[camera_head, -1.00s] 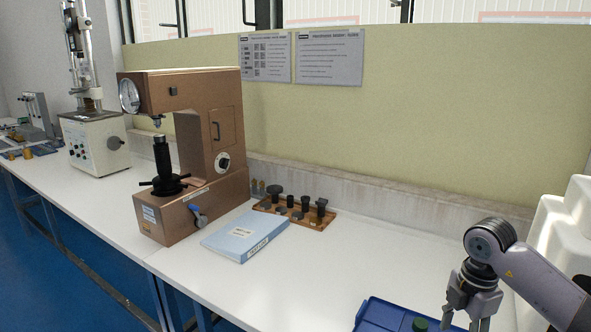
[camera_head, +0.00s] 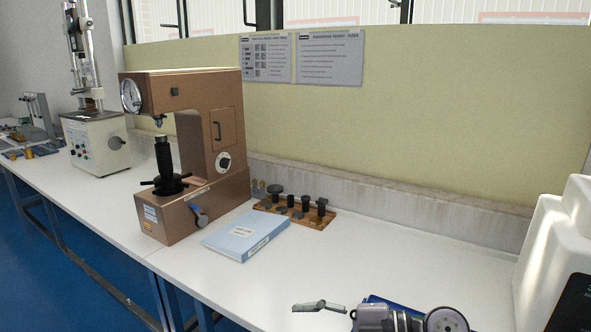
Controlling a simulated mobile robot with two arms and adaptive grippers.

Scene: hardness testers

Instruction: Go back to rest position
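My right gripper (camera_head: 319,307) is at the bottom edge, right of centre, and points left. My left gripper is not in view.
A brown hardness tester (camera_head: 205,150) stands left of centre, with a light blue booklet (camera_head: 247,235) in front. A wooden rack (camera_head: 310,219) of dark parts lies behind the booklet. A blue box (camera_head: 385,302) is mostly hidden by my gripper. A white machine (camera_head: 548,240) stands at right.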

